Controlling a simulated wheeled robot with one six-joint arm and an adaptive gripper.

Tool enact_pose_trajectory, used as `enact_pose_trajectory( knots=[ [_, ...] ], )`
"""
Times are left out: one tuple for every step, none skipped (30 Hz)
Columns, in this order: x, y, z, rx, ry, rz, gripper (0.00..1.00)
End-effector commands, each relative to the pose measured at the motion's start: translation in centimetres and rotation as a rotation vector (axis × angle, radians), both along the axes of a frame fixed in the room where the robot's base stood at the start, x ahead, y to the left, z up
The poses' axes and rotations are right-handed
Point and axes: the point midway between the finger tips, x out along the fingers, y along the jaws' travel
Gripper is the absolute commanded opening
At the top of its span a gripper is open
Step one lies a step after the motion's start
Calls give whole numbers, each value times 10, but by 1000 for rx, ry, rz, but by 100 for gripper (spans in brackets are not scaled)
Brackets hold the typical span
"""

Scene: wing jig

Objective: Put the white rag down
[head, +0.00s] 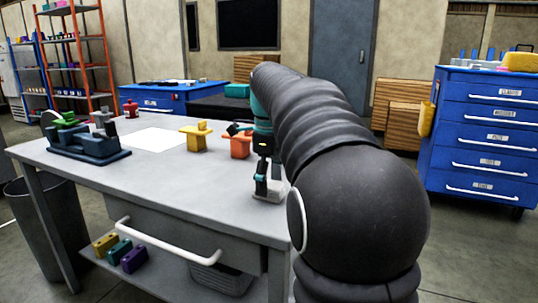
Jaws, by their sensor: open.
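My gripper (266,186) points down at the right part of the grey workbench (190,190). Its jaws are open. A small whitish cloth, the white rag (270,198), lies on the bench top right under the fingertips, near the front edge. The gripper partly covers it, and I cannot tell whether the fingers touch it. A flat bright white patch (158,137) lies further back on the bench, apart from the gripper.
A yellow block (195,137) and an orange block (238,146) stand behind the gripper. A dark vise-like fixture (88,141) stands at the bench's left. A blue drawer cabinet (480,137) is at right. A white handle bar (165,242) juts from the bench front.

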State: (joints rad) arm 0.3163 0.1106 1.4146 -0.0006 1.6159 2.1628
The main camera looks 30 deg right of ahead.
Motion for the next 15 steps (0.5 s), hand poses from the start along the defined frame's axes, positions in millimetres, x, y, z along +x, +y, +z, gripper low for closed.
enact_pose_trajectory(
  knots=[
    [1, 0, 10, -1, -3, 0, 74],
    [1, 0, 16, -1, -3, 0, 74],
    [1, 0, 24, -1, -3, 0, 74],
    [1, 0, 31, -1, -3, 0, 74],
    [1, 0, 37, 0, -3, 0, 74],
    [1, 0, 46, -1, -3, 0, 74],
    [1, 0, 52, -1, -3, 0, 74],
    [1, 0, 59, -1, -3, 0, 74],
    [1, 0, 67, -1, -3, 0, 74],
    [1, 0, 71, -1, -3, 0, 74],
    [1, 0, 75, 0, -3, 0, 74],
    [1, 0, 82, 0, -3, 0, 74],
    [1, 0, 86, -1, -2, 0, 74],
    [1, 0, 89, -1, -2, 0, 74],
    [1, 0, 93, 0, -1, 0, 74]
  ],
)
